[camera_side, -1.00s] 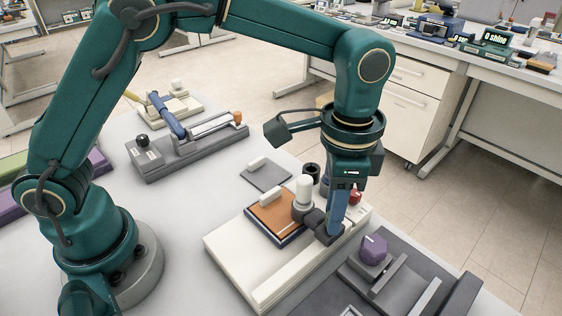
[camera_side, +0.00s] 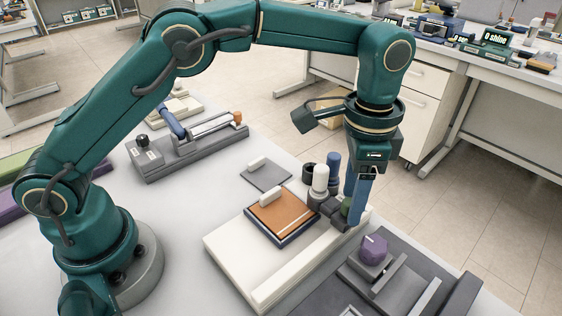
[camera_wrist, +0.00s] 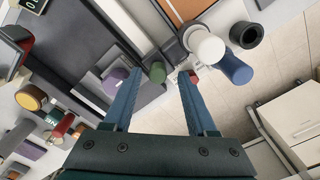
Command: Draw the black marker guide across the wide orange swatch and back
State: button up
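The orange swatch (camera_side: 272,212) lies in a dark frame on a cream board (camera_side: 235,260), with a pale stripe near its right side. The black marker guide (camera_side: 330,206), dark blocks with a white upright cylinder (camera_side: 320,178), stands at the swatch's right edge. The swatch shows at the top edge (camera_wrist: 187,8).
A blue cylinder (camera_side: 333,158) and a black ring-shaped cup (camera_side: 308,170) stand behind the guide. A purple knob (camera_side: 374,249) on a grey fixture is at front right. A grey swatch (camera_side: 265,177) lies behind the board. The table left of the board is clear.

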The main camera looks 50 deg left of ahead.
jog(key=shift+r, duration=0.1)
jog(key=shift+r, duration=2.5)
